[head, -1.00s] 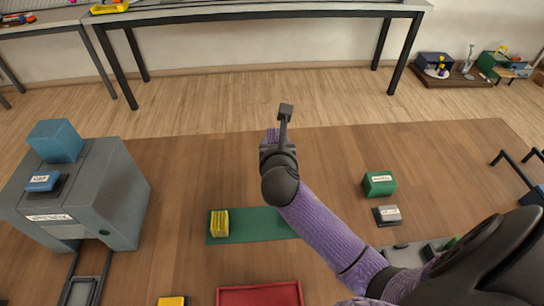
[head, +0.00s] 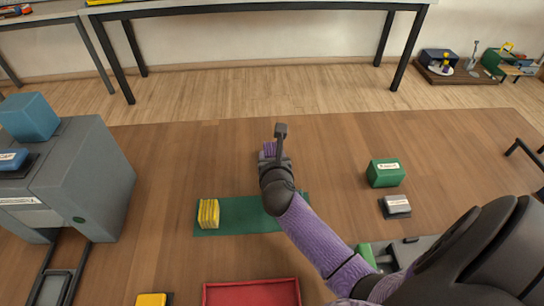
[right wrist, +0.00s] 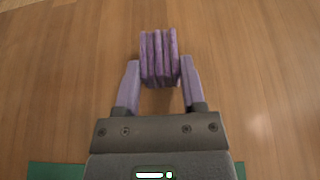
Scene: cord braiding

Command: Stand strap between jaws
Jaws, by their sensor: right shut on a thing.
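My right gripper (right wrist: 160,85) is shut on a purple folded strap (right wrist: 158,58), a bundle of several upright layers, in the right wrist view. The strap stands out past the fingertips, over brown wood. In the head view my right gripper (head: 273,164) is beyond the green mat, and only a small purple part of the strap (head: 269,149) shows there. A yellow folded bundle (head: 208,213) stands on the left end of the mat. I cannot make out the jaws for certain. My left gripper is not in view.
The green mat (head: 235,218) lies on the brown table. A grey machine (head: 85,180) with blue blocks stands at left. A red tray (head: 252,293) is at the front. A green box (head: 385,172) and a small grey block (head: 396,206) sit at right. The table's far middle is clear.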

